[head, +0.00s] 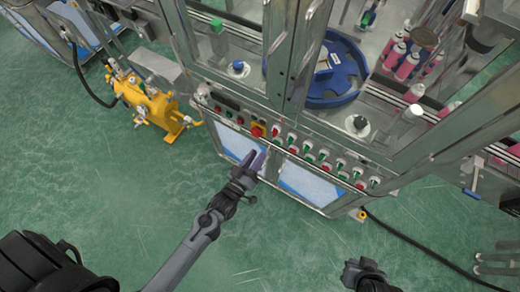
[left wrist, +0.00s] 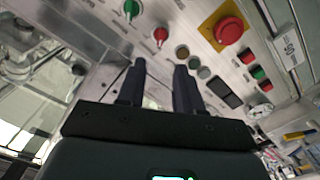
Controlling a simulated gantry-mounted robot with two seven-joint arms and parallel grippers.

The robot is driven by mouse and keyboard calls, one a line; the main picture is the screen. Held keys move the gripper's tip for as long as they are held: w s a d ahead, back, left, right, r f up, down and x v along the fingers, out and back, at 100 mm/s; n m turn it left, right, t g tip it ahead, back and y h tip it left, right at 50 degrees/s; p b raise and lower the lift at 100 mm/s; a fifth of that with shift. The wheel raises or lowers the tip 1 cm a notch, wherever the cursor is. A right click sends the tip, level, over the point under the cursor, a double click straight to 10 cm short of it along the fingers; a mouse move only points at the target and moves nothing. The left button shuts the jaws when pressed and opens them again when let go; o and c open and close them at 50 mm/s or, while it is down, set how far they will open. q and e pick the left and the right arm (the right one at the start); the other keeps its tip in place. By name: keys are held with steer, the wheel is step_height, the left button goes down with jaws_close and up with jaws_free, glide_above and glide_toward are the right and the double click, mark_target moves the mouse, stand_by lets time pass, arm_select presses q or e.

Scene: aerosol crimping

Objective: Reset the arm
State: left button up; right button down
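My left gripper (head: 257,160) is in front of the machine's control panel (head: 285,143) in the head view, just below the red emergency stop on its yellow plate (head: 257,130). In the left wrist view its two dark fingers (left wrist: 161,70) stand apart with nothing between them, so it is open. The emergency stop (left wrist: 229,30) is beyond the fingers to the upper right in that view, and I see no contact with it. My right gripper (head: 365,272) shows at the bottom edge of the head view, apart from the machine; its finger state is unclear.
The panel carries a row of green and red knobs (head: 323,154). The machine above holds a blue round turntable (head: 335,75) and pink bottles (head: 405,65). A yellow pump unit (head: 155,108) stands at left.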

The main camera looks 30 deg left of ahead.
arm_select(q)
steer(key=shift+s, duration=0.25)
steer(key=s+a+r+m+g+h, duration=0.1)
steer(key=s+a+r+m+g, duration=0.1)
steer(key=s+r+m+g, duration=0.3)
steer(key=s+a+r+m+g+y, duration=0.2)
steer(key=s+g, duration=0.7)
steer(key=s, duration=0.2)
step_height(320, 180, up, 25)
steer(key=p, duration=2.5)
steer(key=shift+s+a+p, duration=0.2)
steer(key=shift+s+p, duration=0.15)
steer(key=shift+s, duration=0.05)
steer(key=shift+f, duration=0.1)
